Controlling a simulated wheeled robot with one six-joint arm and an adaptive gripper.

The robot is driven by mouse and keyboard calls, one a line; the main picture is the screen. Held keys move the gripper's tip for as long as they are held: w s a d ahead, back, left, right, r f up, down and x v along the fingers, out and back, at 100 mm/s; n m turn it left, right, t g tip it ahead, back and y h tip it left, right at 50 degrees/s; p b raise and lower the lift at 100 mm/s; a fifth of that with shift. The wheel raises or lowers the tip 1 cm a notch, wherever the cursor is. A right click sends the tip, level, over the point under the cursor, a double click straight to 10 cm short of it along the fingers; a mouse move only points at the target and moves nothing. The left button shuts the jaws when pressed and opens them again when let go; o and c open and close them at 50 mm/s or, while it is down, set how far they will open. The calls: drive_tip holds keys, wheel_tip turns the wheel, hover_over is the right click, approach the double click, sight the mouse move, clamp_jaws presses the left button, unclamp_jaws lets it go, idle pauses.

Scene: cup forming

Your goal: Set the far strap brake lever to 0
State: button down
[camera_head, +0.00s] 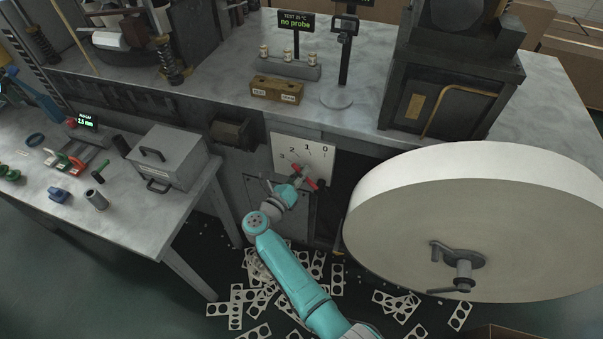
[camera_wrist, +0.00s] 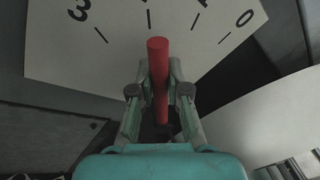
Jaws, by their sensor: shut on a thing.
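The red brake lever (camera_wrist: 158,62) stands in front of a white scale plate (camera_wrist: 60,55) marked 3, 2, 1, 0 from left to right. In the wrist view its tip lies between the 2 and 1 tick marks, nearer the 2. The exact reading is uncertain because the lever stands out from the plate. My gripper (camera_wrist: 159,88) is shut on the lever, with one finger on each side. In the head view the plate (camera_head: 318,155) is on the machine front, and my gripper (camera_head: 299,181) is at the lever (camera_head: 310,184), partly hiding it.
A large pale strip roll (camera_head: 480,220) with a crank stands close to the right of the lever. A side table (camera_head: 120,225) with a grey box (camera_head: 170,155) is to the left. Punched scrap strips (camera_head: 250,300) lie on the floor below.

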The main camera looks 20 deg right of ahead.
drive_tip(key=shift+s+d, duration=0.1)
drive_tip(key=m, duration=0.1)
drive_tip(key=s+d+r+m, duration=0.1)
drive_tip(key=d+m+y, duration=0.1)
drive_tip(key=m, duration=0.1)
drive_tip(key=shift+s+d+r, duration=0.15)
drive_tip(key=shift+s+r, duration=0.15)
drive_tip(key=shift+s+d+r+m+g+y, duration=0.25)
drive_tip(key=shift+s+d+m, duration=0.2)
drive_tip(key=shift+d+m, duration=0.35)
drive_tip(key=shift+s+d+m+y, duration=0.35)
drive_tip(key=shift+s+m, duration=0.05)
drive_tip(key=shift+m, duration=0.4)
drive_tip(key=shift+d, duration=0.1)
drive_tip(key=c, duration=1.1)
unclamp_jaws()
drive_tip(key=shift+c, duration=0.2)
drive_tip(key=shift+s, duration=0.1)
drive_tip(key=v, duration=1.2)
